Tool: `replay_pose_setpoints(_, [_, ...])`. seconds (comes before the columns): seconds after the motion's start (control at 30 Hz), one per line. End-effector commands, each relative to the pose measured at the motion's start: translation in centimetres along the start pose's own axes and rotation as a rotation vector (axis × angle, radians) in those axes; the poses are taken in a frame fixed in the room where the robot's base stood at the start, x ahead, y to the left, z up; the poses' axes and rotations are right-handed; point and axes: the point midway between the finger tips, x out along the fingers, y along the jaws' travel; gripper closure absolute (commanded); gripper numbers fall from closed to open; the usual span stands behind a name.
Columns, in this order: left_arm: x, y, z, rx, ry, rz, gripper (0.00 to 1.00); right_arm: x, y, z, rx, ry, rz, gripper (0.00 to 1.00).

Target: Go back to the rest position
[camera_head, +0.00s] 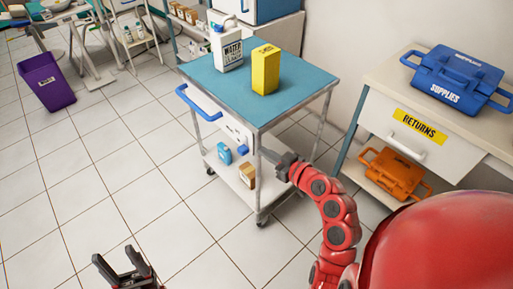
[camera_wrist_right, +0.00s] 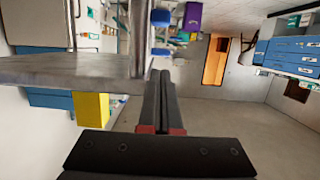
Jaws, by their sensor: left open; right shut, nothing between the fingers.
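My left gripper (camera_head: 127,262) is low at the bottom edge of the head view, open and empty above the tiled floor. My right arm, red with grey joints, reaches up to the cart. My right gripper (camera_head: 266,154) is beside the cart's near corner post, just below the blue top. In the right wrist view its fingers (camera_wrist_right: 160,76) are together with nothing between them. A grey post (camera_wrist_right: 137,40) of the cart stands close beside the fingertips there. I cannot tell whether they touch.
The cart (camera_head: 300,95) carries a white water jug (camera_head: 226,48) and a yellow box (camera_head: 265,70). A counter at right holds a blue supplies case (camera_head: 455,80), with an orange case (camera_head: 393,174) below. A purple bin (camera_head: 46,82) stands far left. Floor at left is clear.

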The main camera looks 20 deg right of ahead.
Motion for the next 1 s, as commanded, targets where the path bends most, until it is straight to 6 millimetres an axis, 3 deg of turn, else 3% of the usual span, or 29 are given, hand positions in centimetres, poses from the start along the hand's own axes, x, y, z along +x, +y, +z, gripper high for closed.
replay_pose_setpoints(0.17, [-0.1, 0.0, 0.0, 0.0, 0.0, 0.0, 0.43, -0.8, 0.1, -0.1, -0.003, 0.002, 0.003, 1.0])
replay_pose_setpoints(0.7, [-0.1, 0.0, 0.0, 0.0, 0.0, 0.0, 0.43, -0.6, 0.3, -0.1, 0.009, 0.009, 0.016, 1.0])
replay_pose_setpoints(0.87, [0.0, 0.0, 0.0, 0.0, 0.0, 0.0, 0.43, 0.2, 3.5, 0.0, 0.091, 0.082, 0.162, 1.0])
replay_pose_setpoints(1.0, [-0.1, 0.0, 0.0, 0.0, 0.0, 0.0, 0.43, -0.2, 8.1, 0.2, 0.166, 0.214, 0.396, 1.0])
